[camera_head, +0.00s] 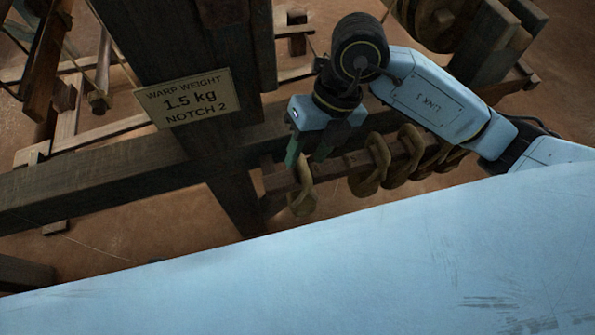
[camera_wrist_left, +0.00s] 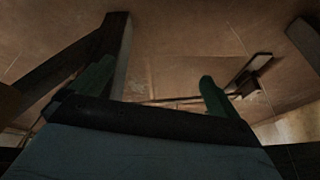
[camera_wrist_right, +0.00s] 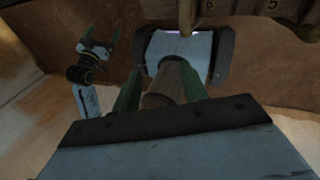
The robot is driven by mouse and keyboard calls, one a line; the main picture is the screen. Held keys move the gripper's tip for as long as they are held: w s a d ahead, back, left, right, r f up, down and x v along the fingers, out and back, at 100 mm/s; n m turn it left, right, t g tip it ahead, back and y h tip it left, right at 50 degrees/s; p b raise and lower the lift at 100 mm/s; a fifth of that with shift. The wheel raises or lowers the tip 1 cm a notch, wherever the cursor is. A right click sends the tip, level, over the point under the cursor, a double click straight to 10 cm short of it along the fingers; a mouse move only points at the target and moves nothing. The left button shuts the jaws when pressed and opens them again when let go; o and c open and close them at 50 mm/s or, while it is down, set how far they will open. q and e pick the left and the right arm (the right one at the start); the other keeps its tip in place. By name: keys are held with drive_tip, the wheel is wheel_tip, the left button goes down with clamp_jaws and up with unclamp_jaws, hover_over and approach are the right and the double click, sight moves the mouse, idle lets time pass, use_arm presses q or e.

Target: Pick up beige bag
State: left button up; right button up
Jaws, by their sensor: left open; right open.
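No thing in these views is clearly a beige bag. Several tan, loop-shaped pieces hang along a wooden bar (camera_head: 331,166) in the head view, the nearest a tan piece (camera_head: 301,201) below my right gripper (camera_head: 306,158). That gripper points down with its green fingers apart. In the right wrist view a rounded wooden bar end (camera_wrist_right: 168,84) shows between or beyond the fingers; contact cannot be told. My left gripper (camera_wrist_left: 153,88) is open and empty in its own wrist view, with floor beyond it. It is out of the head view but shows small in the right wrist view (camera_wrist_right: 97,46).
A dark wooden post (camera_head: 190,60) carries a sign (camera_head: 187,99) reading "WARP WEIGHT 1.5 kg NOTCH 2". A long dark beam (camera_head: 90,183) crosses at left. A numbered wooden beam (camera_wrist_right: 245,9) is at the top of the right wrist view. Another post (camera_wrist_left: 114,50) stands near my left gripper.

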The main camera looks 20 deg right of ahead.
drive_tip(key=m+t+h, duration=0.1)
drive_tip(key=h, duration=0.1)
approach(303, 160)
drive_tip(key=shift+t, duration=0.3)
drive_tip(key=f, duration=0.1)
drive_tip(key=f+b, duration=0.1)
drive_tip(key=f, duration=0.1)
drive_tip(key=s+f+b, duration=0.1)
drive_tip(key=f, duration=0.1)
drive_tip(key=shift+s+a+f, duration=0.1)
drive_tip(key=shift+a, duration=0.2)
drive_tip(key=shift+a+f+b, duration=0.25)
drive_tip(key=shift+f+b, duration=0.15)
drive_tip(key=shift+f, duration=0.45)
drive_tip(key=shift+a+f+b, duration=0.2)
drive_tip(key=shift+f+b, duration=0.2)
drive_tip(key=shift+f, duration=0.5)
drive_tip(key=shift+a+f+b, duration=0.25)
drive_tip(key=shift+f+b, duration=0.15)
drive_tip(key=shift+f, duration=0.45)
drive_tip(key=shift+a+f, duration=0.1)
drive_tip(key=shift+f, duration=0.2)
use_arm(q)
drive_tip(key=s+d+r+g, duration=0.1)
drive_tip(key=s+d+r, duration=0.1)
drive_tip(key=r, duration=0.9)
drive_tip(key=shift+d, duration=0.7)
drive_tip(key=shift+s+r, duration=0.1)
use_arm(e)
drive_tip(key=shift+c, duration=0.4)
